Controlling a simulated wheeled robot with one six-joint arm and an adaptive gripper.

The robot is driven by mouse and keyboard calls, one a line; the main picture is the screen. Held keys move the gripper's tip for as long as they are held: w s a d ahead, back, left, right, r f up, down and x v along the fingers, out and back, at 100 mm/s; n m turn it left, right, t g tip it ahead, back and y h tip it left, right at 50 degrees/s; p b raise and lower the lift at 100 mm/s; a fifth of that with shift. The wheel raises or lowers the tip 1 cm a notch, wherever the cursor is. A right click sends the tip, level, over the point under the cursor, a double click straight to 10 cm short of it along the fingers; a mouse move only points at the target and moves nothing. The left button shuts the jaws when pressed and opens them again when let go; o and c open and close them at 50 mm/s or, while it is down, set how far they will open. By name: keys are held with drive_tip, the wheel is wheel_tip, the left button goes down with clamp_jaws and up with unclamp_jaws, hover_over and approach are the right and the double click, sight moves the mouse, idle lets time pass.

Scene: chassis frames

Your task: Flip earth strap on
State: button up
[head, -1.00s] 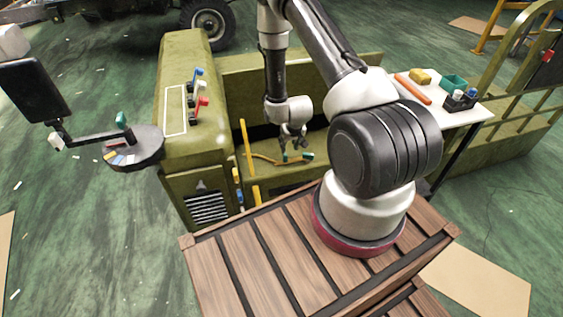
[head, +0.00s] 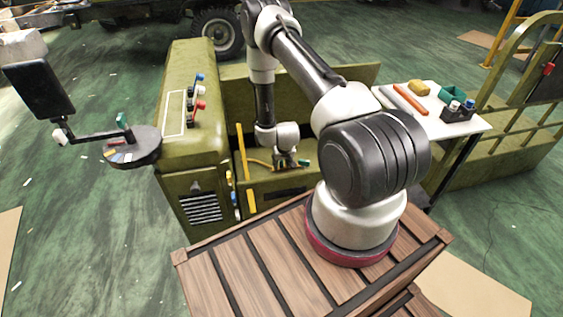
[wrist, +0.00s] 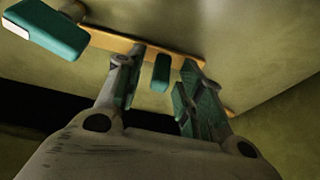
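The earth strap looks to be the orange-yellow strip (head: 259,163) low inside the green chassis bay; it runs behind my fingers in the wrist view (wrist: 112,43). A small teal grip (wrist: 161,72) stands against the strip, between my fingertips, with gaps on both sides. A larger teal block with a white end (wrist: 48,28) is at upper left of the wrist view. A teal piece (head: 304,163) shows just right of my gripper in the head view. My gripper (wrist: 163,88) is open around the small grip; in the head view my gripper (head: 288,163) partly hides the strip.
The green housing (head: 190,110) with blue, white and red levers (head: 198,91) stands left of my gripper. A yellow upright bar (head: 246,165) is close on the left. A white table (head: 435,122) with small items is to the right.

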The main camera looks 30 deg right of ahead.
drive_tip(key=shift+c, duration=0.3)
clamp_jaws()
drive_tip(key=shift+s+a+m+h, duration=0.15)
drive_tip(key=shift+s+m+h, duration=0.25)
drive_tip(key=shift+m, duration=0.8)
drive_tip(key=shift+o, duration=0.3)
unclamp_jaws()
drive_tip(key=v, duration=1.2)
